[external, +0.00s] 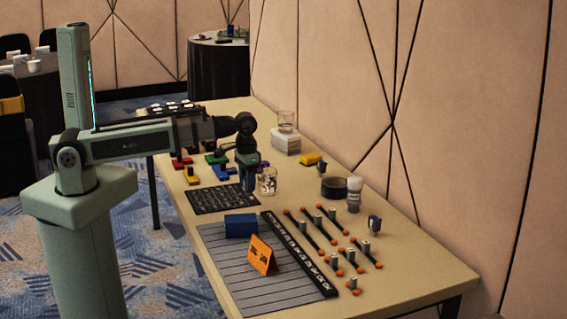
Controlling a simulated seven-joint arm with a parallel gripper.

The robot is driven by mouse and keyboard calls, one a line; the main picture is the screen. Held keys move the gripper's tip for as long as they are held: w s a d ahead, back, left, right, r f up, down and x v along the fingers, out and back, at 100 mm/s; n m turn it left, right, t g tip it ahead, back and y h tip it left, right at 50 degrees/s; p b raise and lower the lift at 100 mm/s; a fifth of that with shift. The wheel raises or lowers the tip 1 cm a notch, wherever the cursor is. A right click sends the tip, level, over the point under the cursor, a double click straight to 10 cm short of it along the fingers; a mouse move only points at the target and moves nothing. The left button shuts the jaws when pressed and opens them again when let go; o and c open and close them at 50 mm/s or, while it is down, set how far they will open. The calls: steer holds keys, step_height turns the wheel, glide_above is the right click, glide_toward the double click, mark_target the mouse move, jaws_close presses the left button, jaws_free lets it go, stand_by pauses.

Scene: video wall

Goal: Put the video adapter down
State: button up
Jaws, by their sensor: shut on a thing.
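My gripper (249,181) points down over the middle of the table (410,262), just left of a clear glass (268,181) holding small dark and white pieces. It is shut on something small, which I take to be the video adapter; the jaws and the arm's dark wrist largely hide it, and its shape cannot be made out. Whether it touches the table cannot be told. Small grey-and-dark upright pieces stand at the right (375,223) and farther back (320,169).
A grey slatted mat (225,262) carries a blue block (240,225) and an orange card (262,256). A black panel (222,198) lies behind it. Several orange-ended dark strips (312,232) lie right.

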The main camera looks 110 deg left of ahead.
step_height(320, 180, up, 6)
steer(key=shift+f, duration=0.2)
steer(key=shift+r, duration=0.25)
steer(key=shift+w+d+r, duration=0.15)
steer(key=shift+d, duration=0.05)
steer(key=w+d+r+m, duration=0.35)
steer(key=w+d, duration=0.35)
steer(key=d, duration=0.5)
step_height(320, 180, up, 2)
steer(key=n, duration=0.2)
glide_above(241, 218)
steer(key=shift+s+f, duration=0.1)
steer(key=shift+f, duration=4.65)
steer(key=shift+f, duration=0.1)
